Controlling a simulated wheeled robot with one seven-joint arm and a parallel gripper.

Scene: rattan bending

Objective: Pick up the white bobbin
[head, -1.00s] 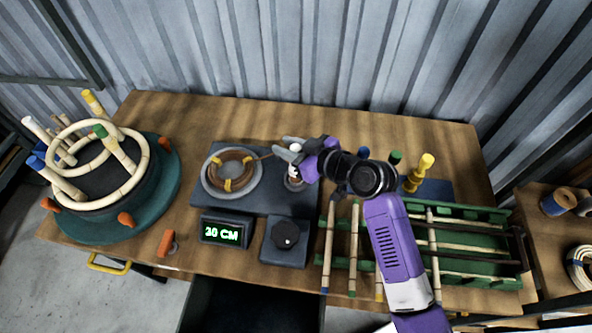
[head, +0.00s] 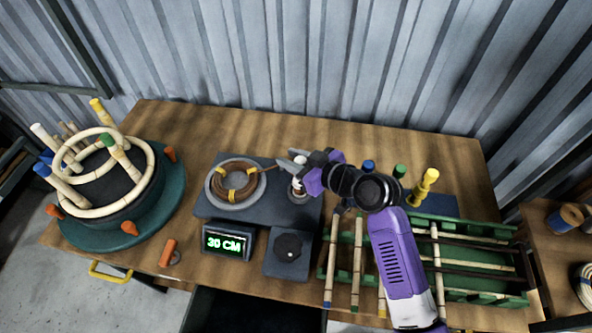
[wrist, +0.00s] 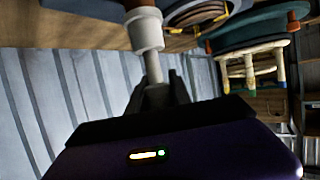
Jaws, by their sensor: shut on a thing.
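The white bobbin (head: 299,166) is upright at the right end of the dark plate (head: 262,208), over a pale round holder (head: 299,195). My gripper (head: 291,157) is at its top and shut on it. In the wrist view, my gripper (wrist: 158,96) has its dark fingers around a narrow grey-white stem, and the white bobbin (wrist: 148,32) extends beyond them with a brown part. I cannot tell whether the bobbin is clear of the holder.
A coil (head: 235,184) lies left of the bobbin, above a "30 CM" display (head: 228,242) and a knob box (head: 287,250). Blue (head: 368,166), green (head: 399,171) and yellow (head: 427,180) pieces stand right. A green rack (head: 470,268) is at right, a ring-topped drum (head: 120,205) at left.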

